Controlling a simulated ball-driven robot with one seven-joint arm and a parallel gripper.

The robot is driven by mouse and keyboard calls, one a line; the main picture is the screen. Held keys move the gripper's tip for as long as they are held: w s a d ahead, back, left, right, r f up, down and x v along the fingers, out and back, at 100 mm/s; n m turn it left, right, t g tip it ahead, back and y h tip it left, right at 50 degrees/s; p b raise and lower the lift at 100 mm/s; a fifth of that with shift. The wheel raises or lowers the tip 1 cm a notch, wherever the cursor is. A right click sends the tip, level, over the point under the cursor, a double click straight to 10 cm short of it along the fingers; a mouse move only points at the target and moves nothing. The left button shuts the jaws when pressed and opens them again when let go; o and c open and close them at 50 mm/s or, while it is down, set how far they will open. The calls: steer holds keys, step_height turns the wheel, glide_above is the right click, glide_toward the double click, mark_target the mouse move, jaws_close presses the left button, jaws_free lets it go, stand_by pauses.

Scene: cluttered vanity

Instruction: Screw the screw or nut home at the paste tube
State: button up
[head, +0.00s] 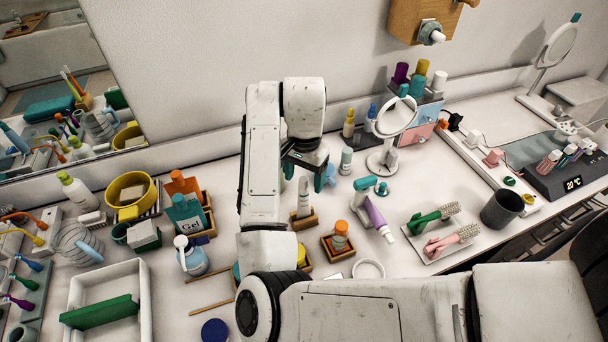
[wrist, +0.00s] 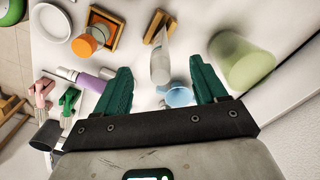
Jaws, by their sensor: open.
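A slim pale tube (head: 304,190), likely the paste tube, stands upright in a small wooden holder (head: 304,220). My gripper (head: 305,172) is above it, pointing down, with green fingers. In the wrist view my gripper (wrist: 159,66) is open, and the tube (wrist: 160,58) shows between and beyond the fingertips. I cannot tell whether a finger touches it. A pale blue round piece (wrist: 180,96) also shows between the fingers; what it is is unclear. No separate screw or nut can be made out; the tube's top is partly hidden by my gripper in the head view.
A round mirror (head: 396,116) stands behind. A blurred green cylinder (wrist: 243,60) is close by the right finger. A gel bottle (head: 187,213) is at left.

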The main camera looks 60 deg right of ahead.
steer(key=n, duration=0.6)
stand_by(0.3)
steer(key=shift+c, duration=0.3)
jaws_close()
steer(key=c, duration=1)
jaws_free()
jaws_close()
